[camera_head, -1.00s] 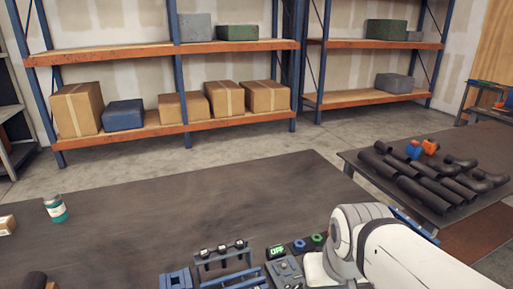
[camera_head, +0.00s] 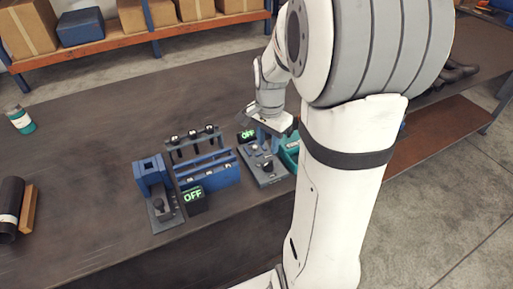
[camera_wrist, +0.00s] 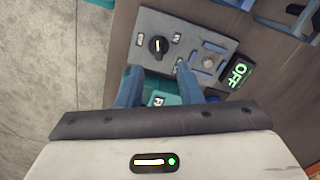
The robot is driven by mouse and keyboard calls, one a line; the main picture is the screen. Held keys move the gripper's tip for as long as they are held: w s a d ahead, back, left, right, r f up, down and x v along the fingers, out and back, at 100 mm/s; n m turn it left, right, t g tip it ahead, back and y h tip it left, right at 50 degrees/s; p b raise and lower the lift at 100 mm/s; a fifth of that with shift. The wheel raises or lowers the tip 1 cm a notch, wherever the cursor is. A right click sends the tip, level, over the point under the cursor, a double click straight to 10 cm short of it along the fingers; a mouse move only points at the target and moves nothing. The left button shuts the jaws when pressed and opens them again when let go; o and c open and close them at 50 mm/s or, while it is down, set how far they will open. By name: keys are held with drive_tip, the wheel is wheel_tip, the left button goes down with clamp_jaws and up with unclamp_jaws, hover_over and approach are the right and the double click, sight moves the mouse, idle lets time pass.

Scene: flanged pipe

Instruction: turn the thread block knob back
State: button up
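The thread block (camera_wrist: 210,28) is a grey block on the bench, with a round black knob (camera_wrist: 158,45) on its face. The knob has a white pointer mark and small labels beside it. The block (camera_head: 262,168) and knob (camera_head: 268,167) also show in the head view. A small screen (camera_wrist: 239,73) beside the block reads OFF in green. My gripper (camera_wrist: 159,69) is open, its two blue-grey fingers apart, with nothing between the tips. The knob lies just beyond the fingertips, roughly in line with the gap. In the head view my arm partly hides the gripper.
A teal piece (camera_head: 290,152) lies beside the block, partly behind my arm. To the left stand a blue rack (camera_head: 208,175), a blue clamp-like fixture (camera_head: 152,178) and another OFF screen (camera_head: 193,196). The left bench is mostly clear, with a teal-and-white container (camera_head: 20,121).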

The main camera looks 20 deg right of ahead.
sight(269, 162)
drive_tip(key=f, duration=0.7)
drive_tip(key=shift+d+f, duration=0.2)
drive_tip(key=shift+f, duration=0.1)
drive_tip(key=shift+s, duration=0.1)
drive_tip(key=shift+c, duration=0.4)
clamp_jaws()
